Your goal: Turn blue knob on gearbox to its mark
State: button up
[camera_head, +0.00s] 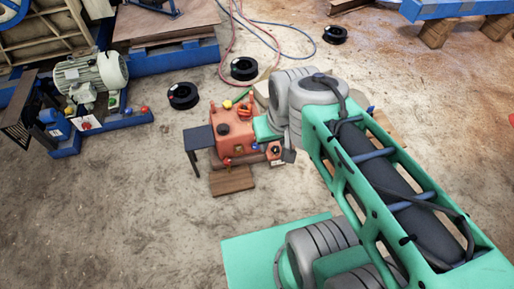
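The gearbox (230,134) is an orange-red box standing on the floor in the middle of the head view, with small fittings on its top and front. A tiny blue spot on its front face may be the blue knob (239,149); its pointer and mark are too small to make out. My green and grey arm reaches in from the lower right, and its wrist is at the gearbox's right side. My gripper (288,155) seems to be the small grey part below the wrist. Its fingers are not clear, and I see no contact with the knob.
A dark small table (199,137) stands against the gearbox's left side, and a wooden board (232,180) lies in front. Black reels (183,96) and red and blue hoses lie behind. A motor (91,77) on a blue frame is at left. The front-left floor is clear.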

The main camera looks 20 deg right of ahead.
aim_at(255, 146)
jog(key=z, duration=1.3)
jog(key=i, duration=0.45)
jog(key=u, duration=2.9)
